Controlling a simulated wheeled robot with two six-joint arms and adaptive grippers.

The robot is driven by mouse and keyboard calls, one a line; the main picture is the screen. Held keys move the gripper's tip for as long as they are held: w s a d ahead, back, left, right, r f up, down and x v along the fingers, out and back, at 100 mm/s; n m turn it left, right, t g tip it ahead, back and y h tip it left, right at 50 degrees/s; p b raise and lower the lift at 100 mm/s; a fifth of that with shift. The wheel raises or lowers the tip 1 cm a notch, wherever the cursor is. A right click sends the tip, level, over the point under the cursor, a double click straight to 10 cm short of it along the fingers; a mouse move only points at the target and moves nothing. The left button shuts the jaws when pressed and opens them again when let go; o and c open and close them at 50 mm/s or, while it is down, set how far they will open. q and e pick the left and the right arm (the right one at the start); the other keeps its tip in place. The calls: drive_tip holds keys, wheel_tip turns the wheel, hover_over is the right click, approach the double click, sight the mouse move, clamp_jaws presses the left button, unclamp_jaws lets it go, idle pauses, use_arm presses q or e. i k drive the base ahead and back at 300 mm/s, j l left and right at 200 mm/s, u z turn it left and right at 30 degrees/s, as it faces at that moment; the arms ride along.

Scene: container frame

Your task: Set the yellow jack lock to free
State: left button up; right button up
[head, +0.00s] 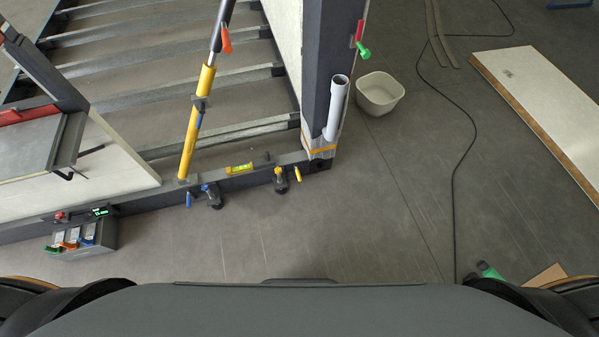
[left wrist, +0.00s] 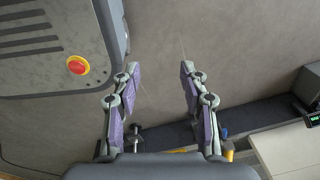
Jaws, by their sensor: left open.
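A yellow jack (head: 190,135) leans up from the near beam of the frame in the head view, with a dark upper tube. An orange-red lever (head: 226,40) sits on its upper part, and a grey collar (head: 202,103) sits at mid-length. I cannot tell which part is the lock, or its setting. My left gripper (left wrist: 160,75) is open and empty in the left wrist view, over bare floor. The jack's lever does not show there. Neither gripper shows in the head view.
Clamps with a blue handle (head: 189,199) and a yellow handle (head: 298,174) sit along the near beam, beside a level (head: 239,169). A grey box with coloured handles (head: 83,240) hangs at left. A white tub (head: 379,93) and cable lie right.

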sight(297, 171)
drive_tip(key=i+l, duration=0.1)
drive_tip(key=l, duration=0.3)
drive_tip(key=i+l, duration=0.15)
drive_tip(key=l, duration=0.2)
drive_tip(key=i+l, duration=0.1)
drive_tip(key=l, duration=0.3)
drive_tip(key=i+l, duration=0.15)
drive_tip(key=l, duration=0.25)
drive_tip(key=i+l, duration=0.1)
drive_tip(key=l, duration=0.25)
drive_tip(key=u, duration=0.05)
